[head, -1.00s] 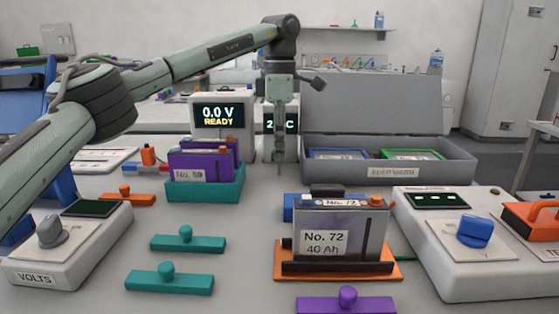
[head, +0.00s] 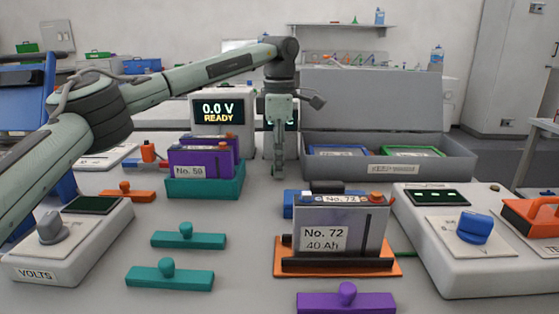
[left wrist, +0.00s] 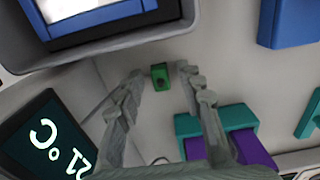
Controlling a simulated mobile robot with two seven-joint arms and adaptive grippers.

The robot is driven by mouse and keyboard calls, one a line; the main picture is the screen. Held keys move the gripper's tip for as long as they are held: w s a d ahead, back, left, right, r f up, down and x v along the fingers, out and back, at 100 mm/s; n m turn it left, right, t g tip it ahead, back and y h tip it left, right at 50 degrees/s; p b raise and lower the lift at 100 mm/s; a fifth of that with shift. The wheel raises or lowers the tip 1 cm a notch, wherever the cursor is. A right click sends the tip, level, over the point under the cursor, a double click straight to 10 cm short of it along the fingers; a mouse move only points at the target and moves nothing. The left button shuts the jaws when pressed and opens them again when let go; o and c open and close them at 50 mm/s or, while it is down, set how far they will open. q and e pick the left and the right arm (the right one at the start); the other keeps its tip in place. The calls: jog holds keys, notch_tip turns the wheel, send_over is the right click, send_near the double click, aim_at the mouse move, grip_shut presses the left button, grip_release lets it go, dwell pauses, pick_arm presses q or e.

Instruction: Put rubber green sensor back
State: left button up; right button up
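The small green sensor (left wrist: 160,76) lies on the pale bench in the left wrist view, in front of the grey open-lidded case. My left gripper (left wrist: 163,88) points down with its fingers apart, and the sensor shows between and just beyond the tips. I cannot tell that either finger touches it. In the head view my left gripper (head: 278,170) hangs between the teal holder and the case, and I cannot make out the sensor there. My right gripper is not in view.
A teal holder (head: 205,190) with purple cells stands left of the gripper. The grey case (head: 450,165) is to its right. The No. 72 battery (head: 325,240) sits in front on an orange base. A temperature display (left wrist: 50,140) stands close behind.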

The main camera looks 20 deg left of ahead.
pick_arm(q)
notch_tip(320, 180, up, 12)
jog(key=p, duration=0.1)
jog(key=shift+r, duration=0.15)
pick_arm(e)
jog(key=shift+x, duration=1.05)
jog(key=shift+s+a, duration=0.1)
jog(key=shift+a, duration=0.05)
